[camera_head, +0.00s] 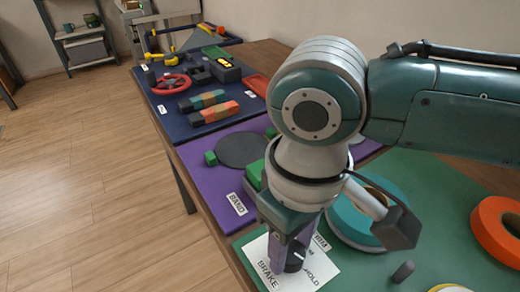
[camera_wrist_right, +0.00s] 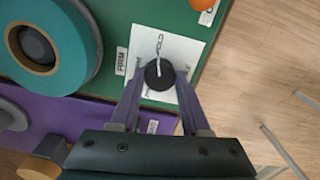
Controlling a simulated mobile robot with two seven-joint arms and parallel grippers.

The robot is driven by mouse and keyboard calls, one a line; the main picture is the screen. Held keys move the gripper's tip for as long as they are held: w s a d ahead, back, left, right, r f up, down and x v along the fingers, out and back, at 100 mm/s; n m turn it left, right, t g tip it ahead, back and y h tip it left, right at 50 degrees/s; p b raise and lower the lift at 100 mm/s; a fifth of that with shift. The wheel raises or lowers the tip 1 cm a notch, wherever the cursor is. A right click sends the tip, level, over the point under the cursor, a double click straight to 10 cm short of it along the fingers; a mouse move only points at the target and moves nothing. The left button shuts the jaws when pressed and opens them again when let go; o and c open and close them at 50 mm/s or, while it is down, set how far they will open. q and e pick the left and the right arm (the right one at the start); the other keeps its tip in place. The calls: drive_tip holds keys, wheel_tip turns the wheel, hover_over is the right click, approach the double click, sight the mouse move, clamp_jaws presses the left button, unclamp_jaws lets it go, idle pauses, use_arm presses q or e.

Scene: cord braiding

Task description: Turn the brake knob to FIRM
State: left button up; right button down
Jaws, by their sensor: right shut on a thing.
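The brake knob (camera_wrist_right: 160,76) is a small black round knob with a white pointer line, set on a white printed card (camera_wrist_right: 190,48) on a green mat. In the right wrist view the pointer aims at the word HOLD. A separate FIRM label (camera_wrist_right: 121,61) lies at the card's left edge in that view. My right gripper (camera_wrist_right: 161,80) points down and is shut on the knob, one finger on each side. In the head view the fingers partly cover the knob (camera_head: 295,262) and the card (camera_head: 256,255). My left gripper is out of view.
A teal roll (camera_head: 343,232) and an orange roll (camera_head: 497,232) lie on the green mat near my right arm. A purple mat (camera_head: 200,188) with a dark disc (camera_head: 241,150) is beyond. A navy mat with a red wheel (camera_head: 171,85) is farther back.

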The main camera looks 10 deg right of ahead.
idle(0.3)
drive_tip(key=shift+r+n+p, duration=0.15)
drive_tip(key=shift+n+p, duration=0.95)
drive_tip(key=shift+n, duration=0.1)
drive_tip(key=n+p, duration=0.2)
drive_tip(key=n, duration=0.1)
drive_tip(key=shift+n, duration=0.3)
drive_tip(key=n+p, duration=0.1)
drive_tip(key=n, duration=0.2)
drive_tip(key=shift+n, duration=0.3)
drive_tip(key=shift+n+p, duration=0.35)
drive_tip(key=shift+n, duration=1.65)
drive_tip(key=shift+c, duration=1.9)
unclamp_jaws()
